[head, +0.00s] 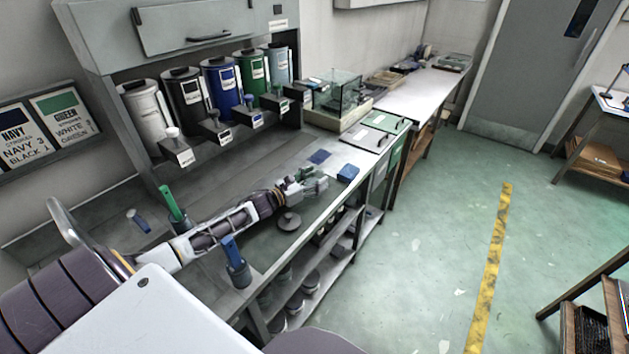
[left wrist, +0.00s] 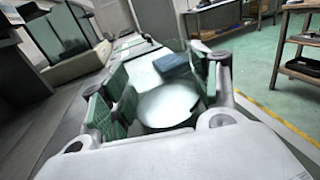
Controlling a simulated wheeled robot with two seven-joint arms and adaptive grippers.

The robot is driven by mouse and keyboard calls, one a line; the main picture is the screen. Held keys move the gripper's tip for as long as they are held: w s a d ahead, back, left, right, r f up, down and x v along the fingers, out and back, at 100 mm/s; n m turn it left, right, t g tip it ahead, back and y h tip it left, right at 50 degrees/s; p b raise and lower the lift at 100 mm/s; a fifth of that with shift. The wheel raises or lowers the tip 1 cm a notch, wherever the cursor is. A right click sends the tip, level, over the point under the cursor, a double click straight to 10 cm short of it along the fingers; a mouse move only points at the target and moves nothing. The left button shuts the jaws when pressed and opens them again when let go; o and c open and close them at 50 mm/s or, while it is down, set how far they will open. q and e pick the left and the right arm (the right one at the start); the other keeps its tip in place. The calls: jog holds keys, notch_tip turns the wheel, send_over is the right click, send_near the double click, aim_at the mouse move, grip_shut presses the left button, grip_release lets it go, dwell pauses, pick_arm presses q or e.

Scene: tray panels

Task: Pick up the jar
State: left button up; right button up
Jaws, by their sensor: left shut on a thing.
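My left gripper (head: 312,186) reaches over the workbench from the left. In the left wrist view its green-padded fingers (left wrist: 165,95) stand on both sides of a pale, clear, round jar (left wrist: 168,103) and are shut on it. The jar's rim shows as a whitish ring. In the head view the jar is mostly hidden by the fingers, and I cannot tell whether it touches the bench. My right gripper is not in view.
A blue block (head: 347,173) lies on the bench just beyond the gripper. A round grey lid-like piece (head: 289,221) lies near the front edge. Holders with a green handle (head: 170,203) and a blue handle (head: 231,250) stand near my arm. Several canisters (head: 184,98) line the back.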

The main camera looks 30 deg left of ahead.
pick_arm(q)
jog(key=shift+r+p, duration=0.45)
jog(key=shift+r, duration=0.3)
jog(key=shift+r+p, duration=0.45)
jog(key=shift+r, duration=0.2)
notch_tip(320, 180, up, 7)
jog(key=p, duration=0.4)
jog(key=shift+p, duration=0.4)
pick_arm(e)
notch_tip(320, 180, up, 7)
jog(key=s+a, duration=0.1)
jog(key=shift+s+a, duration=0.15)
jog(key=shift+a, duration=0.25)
pick_arm(q)
jog(key=shift+r, duration=0.1)
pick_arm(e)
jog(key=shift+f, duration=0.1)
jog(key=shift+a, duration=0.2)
